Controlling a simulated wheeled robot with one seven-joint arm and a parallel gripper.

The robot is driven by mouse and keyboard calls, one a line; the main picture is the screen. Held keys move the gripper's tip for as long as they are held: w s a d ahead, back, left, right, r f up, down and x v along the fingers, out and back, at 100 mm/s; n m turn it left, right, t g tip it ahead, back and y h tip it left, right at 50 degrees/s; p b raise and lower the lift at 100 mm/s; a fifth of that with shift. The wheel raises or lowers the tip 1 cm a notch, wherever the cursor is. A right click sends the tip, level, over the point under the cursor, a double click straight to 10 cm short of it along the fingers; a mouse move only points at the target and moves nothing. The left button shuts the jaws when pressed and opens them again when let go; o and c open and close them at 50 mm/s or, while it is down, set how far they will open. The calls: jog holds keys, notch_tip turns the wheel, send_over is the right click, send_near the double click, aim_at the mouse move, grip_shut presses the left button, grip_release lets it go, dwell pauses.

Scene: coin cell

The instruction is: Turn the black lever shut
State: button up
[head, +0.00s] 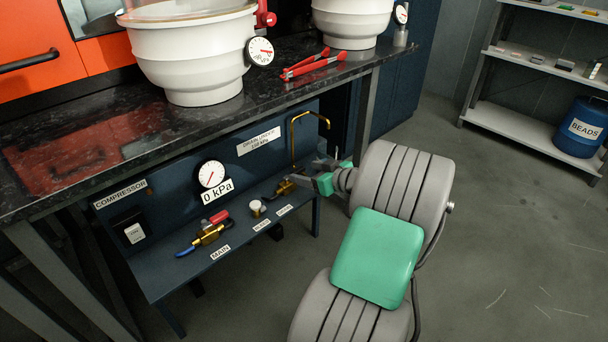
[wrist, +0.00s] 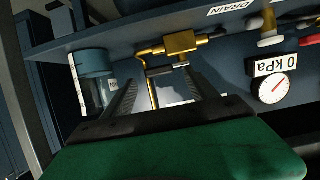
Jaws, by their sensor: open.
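The brass drain valve (head: 285,187) sits at the right end of the blue shelf under the counter, with a bent brass pipe rising beside it. In the wrist view the picture is upside down, and the brass valve (wrist: 180,42) is just beyond my fingertips. A dark bar that looks like its black lever (wrist: 167,70) lies between the finger ends; I cannot tell if it touches them. My gripper (head: 309,175) is open at the valve, and the wrist view shows its two spread fingers (wrist: 160,80). In the head view my gripper partly hides the valve and lever.
The gauge (head: 211,174) reads 0 kPa. A red-handled main valve (head: 210,231) and a white-knobbed regulator (head: 257,207) stand left on the shelf. The black counter (head: 130,140) overhangs it, carrying white vessels and red-handled tongs (head: 312,64). Floor at right is clear.

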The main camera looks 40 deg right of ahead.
jog(key=shift+x, duration=1.1)
jog(key=shift+d, duration=0.1)
jog(key=c, duration=1.4)
